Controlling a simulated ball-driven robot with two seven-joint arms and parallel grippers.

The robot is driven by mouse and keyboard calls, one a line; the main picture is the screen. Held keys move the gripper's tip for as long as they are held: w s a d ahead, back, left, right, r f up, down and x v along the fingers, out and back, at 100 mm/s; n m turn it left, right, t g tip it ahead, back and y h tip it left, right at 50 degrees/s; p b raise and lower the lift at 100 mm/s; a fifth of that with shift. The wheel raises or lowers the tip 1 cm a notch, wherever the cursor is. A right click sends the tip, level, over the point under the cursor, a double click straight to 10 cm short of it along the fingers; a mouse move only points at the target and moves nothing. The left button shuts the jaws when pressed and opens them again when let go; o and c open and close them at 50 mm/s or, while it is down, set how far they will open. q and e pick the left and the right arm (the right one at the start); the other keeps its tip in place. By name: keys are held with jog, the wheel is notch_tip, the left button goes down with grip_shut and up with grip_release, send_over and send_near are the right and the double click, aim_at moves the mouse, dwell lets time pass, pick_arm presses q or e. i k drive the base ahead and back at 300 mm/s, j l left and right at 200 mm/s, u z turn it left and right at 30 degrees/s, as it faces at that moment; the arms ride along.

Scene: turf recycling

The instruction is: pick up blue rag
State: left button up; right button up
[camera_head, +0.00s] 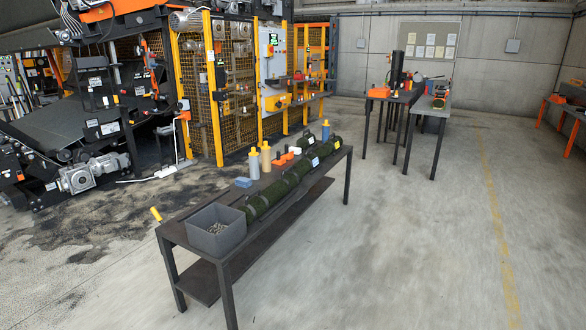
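A small folded blue item (243,182), which looks like the blue rag, lies on the dark workbench (236,244). It is near the bench's back edge, behind the green turf rolls (272,196) and to the right of the grey bin (216,243). It appears flat and uncovered, but it is small in the picture. Neither of my grippers shows in the head view.
Bottles with yellow tops (265,158), orange items (283,159) and a blue bottle (326,131) stand farther along the bench. Machinery with a yellow fence (197,100) stands behind. The floor (420,250) at right is clear.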

aim_at(244, 182)
jog(key=i+u, duration=0.2)
jog(key=i, duration=0.35)
jog(key=i+l+u, duration=0.2)
jog(key=i, duration=0.35)
jog(key=i+l+u, duration=0.2)
jog(key=i, duration=0.35)
